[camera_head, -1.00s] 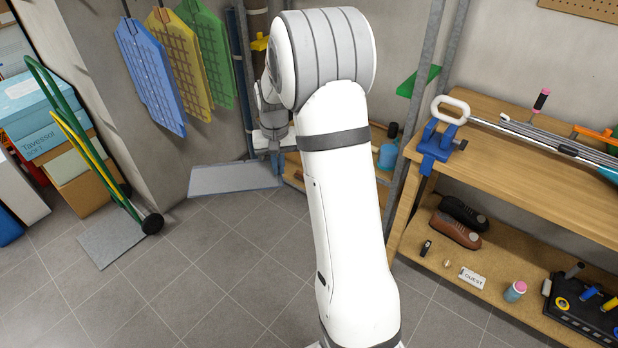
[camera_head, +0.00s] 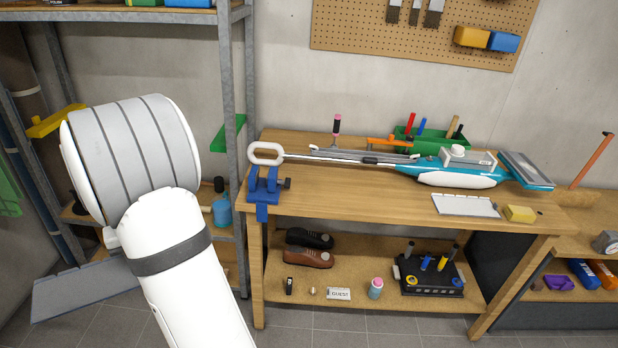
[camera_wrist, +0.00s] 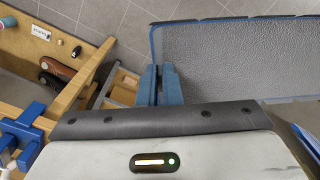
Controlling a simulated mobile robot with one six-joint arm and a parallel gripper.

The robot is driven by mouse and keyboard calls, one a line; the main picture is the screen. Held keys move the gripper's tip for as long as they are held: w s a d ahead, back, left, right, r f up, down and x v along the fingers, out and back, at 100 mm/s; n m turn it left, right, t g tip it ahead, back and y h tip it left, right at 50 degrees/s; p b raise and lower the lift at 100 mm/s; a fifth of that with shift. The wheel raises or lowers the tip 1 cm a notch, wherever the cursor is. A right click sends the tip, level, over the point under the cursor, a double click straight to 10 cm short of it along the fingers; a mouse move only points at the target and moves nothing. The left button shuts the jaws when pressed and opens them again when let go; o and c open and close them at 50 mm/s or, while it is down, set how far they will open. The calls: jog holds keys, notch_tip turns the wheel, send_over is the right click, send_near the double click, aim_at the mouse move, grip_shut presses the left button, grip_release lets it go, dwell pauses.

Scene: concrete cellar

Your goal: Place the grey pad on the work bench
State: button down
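The grey pad (camera_head: 85,287) is a flat, wide sheet at the lower left of the head view, beside my arm. In the wrist view the pad (camera_wrist: 235,55) shows a textured grey face and a blue rim. My gripper's blue fingers (camera_wrist: 160,84) are together at the pad's near left corner and appear to hold its edge. In the head view my arm hides the gripper. The wooden work bench (camera_head: 330,200) stands to the right of my arm, with a lower shelf. The pad is apart from it, off to its left.
On the bench top are a blue vise (camera_head: 263,185), a long teal-and-white tool (camera_head: 455,172), a green bin (camera_head: 430,145), a pale flat plate (camera_head: 465,205) and a yellow sponge (camera_head: 519,214). The front middle is bare. A metal shelf post (camera_head: 228,110) rises left of the bench.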

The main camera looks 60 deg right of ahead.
jog(key=shift+s+d+r, duration=0.15)
jog(key=shift+d+r, duration=0.15)
jog(key=shift+d, duration=0.25)
jog(key=shift+s+d+r, duration=0.1)
jog(key=shift+d+r, duration=0.15)
jog(key=shift+d, duration=0.25)
jog(key=shift+a, duration=0.15)
jog(key=shift+w+a+f, duration=0.1)
jog(key=shift+w+a, duration=0.1)
jog(key=shift+a, duration=0.05)
jog(key=shift+s+d, duration=0.1)
jog(key=shift+d, duration=0.15)
jog(key=shift+a, duration=0.1)
